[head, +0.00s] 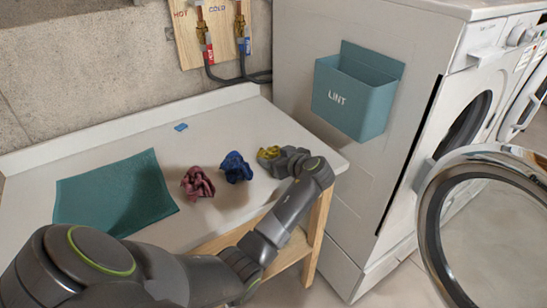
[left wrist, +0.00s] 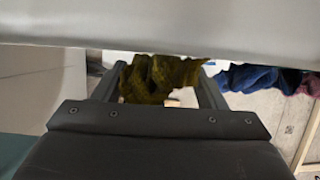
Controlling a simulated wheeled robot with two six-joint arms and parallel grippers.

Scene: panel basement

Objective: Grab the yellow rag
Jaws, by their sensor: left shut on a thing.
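The yellow rag (head: 268,153) is a small crumpled cloth near the right end of the white table. My left gripper (head: 279,156) is at the rag and partly hides it in the head view. In the left wrist view the yellow rag (left wrist: 160,76) sits between the two fingers of my left gripper (left wrist: 160,85), which are shut on it. Whether the rag is lifted off the table I cannot tell. My right gripper is not in view.
A blue rag (head: 236,167) and a dark red rag (head: 198,183) lie left of the yellow one. A teal mat (head: 115,196) covers the table's left part. A teal lint bin (head: 352,95) hangs on the washer's side. An open round washer door (head: 432,235) stands at right.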

